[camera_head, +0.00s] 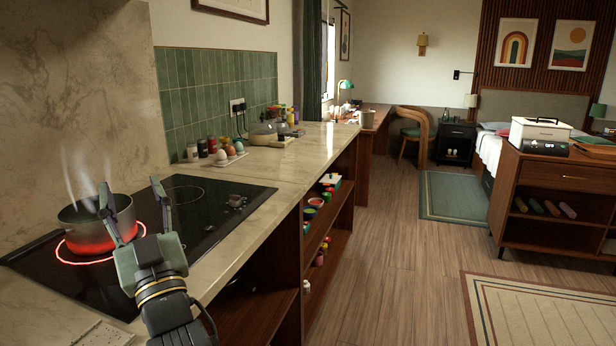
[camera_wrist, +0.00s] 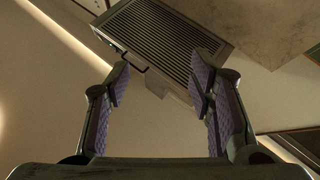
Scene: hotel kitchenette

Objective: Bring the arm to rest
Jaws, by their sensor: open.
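My gripper (camera_head: 133,210) is in the lower left of the head view, in front of the cooktop (camera_head: 186,203). Its two fingers are spread apart and point upward, with nothing between them. A steaming metal pot (camera_head: 92,222) sits on a glowing red ring of the cooktop, just left of and partly behind my gripper. In the wrist view my gripper (camera_wrist: 164,88) shows both purple-padded fingers apart and empty. Beyond them is a slatted vent-like panel (camera_wrist: 172,40) on a pale surface.
The counter (camera_head: 265,182) runs away from me, with an egg tray (camera_head: 230,159), jars and a pot along the tiled wall. Open shelves (camera_head: 330,230) with colourful items are below it. A wooden cabinet (camera_head: 545,180) stands at the right.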

